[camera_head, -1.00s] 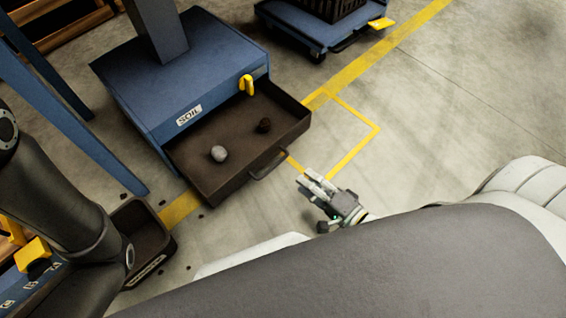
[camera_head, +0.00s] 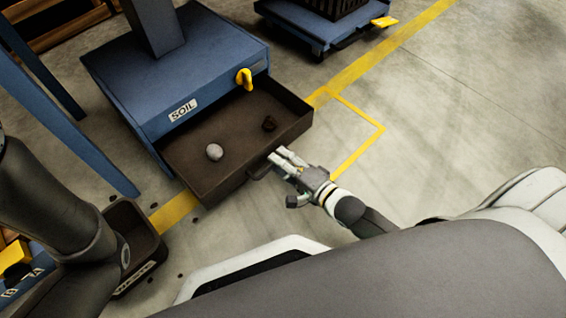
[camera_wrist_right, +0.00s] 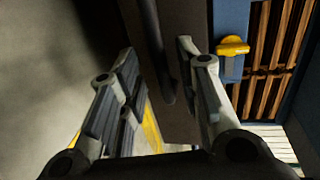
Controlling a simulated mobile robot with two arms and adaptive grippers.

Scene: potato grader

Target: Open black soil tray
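The black soil tray (camera_head: 205,185) is a dark drawer pulled out of the blue unit labelled SOIL (camera_head: 183,108). A pale round lump (camera_head: 214,152) and a dark lump (camera_head: 269,123) lie in it. Its dark handle (camera_head: 262,171) is on the front face. My right gripper (camera_head: 284,158) is at the handle. In the right wrist view the gripper (camera_wrist_right: 160,85) has its fingers apart, with the handle (camera_wrist_right: 152,45) showing between them; contact cannot be made out. My left arm shows at the left edge, but its gripper is not visible.
A yellow lever (camera_head: 244,79) is on the blue unit's front. A small dark bin (camera_head: 122,215) stands on the floor at lower left. A blue wheeled base (camera_head: 310,32) stands at the back. The floor right of the drawer is clear.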

